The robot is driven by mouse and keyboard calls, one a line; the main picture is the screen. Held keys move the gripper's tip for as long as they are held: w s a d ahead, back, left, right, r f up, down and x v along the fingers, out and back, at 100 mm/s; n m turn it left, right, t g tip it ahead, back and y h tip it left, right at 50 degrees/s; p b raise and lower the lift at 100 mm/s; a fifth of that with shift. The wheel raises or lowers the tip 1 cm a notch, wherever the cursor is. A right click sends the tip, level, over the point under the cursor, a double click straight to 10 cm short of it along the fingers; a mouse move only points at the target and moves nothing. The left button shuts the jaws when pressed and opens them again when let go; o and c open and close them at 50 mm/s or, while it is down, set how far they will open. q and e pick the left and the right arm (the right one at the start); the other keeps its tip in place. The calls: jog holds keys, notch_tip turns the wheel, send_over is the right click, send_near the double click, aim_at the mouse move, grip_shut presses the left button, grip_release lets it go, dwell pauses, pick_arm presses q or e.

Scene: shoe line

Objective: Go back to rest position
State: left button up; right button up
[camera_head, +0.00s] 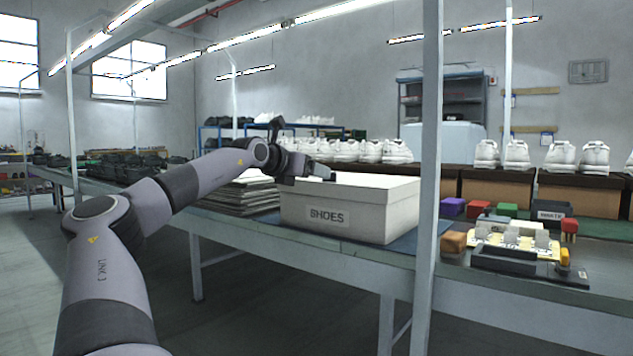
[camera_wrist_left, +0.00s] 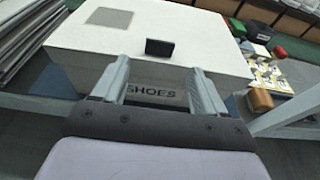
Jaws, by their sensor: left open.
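My left gripper (camera_head: 318,172) reaches in from the left and hangs at the upper left edge of a white shoe box (camera_head: 350,210) marked "SHOES". In the left wrist view the two fingers (camera_wrist_left: 160,85) are apart with nothing held between them. The box (camera_wrist_left: 75,40) lies just beyond and below them, its label showing between the fingers. The box looks closed, with a flat white top. I cannot tell whether the fingers touch it. My right gripper is not in view.
A stack of flat grey sheets (camera_head: 238,192) lies left of the box. Coloured blocks and a dark tray (camera_head: 528,266) lie to its right. A pale upright post (camera_head: 428,150) stands in front of the bench. White shoes (camera_head: 372,151) line the back.

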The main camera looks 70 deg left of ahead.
pick_arm(q)
jog(key=shift+s+d+r, duration=0.1)
jog(key=shift+s+d, duration=0.15)
jog(key=shift+s, duration=0.25)
dwell(0.4)
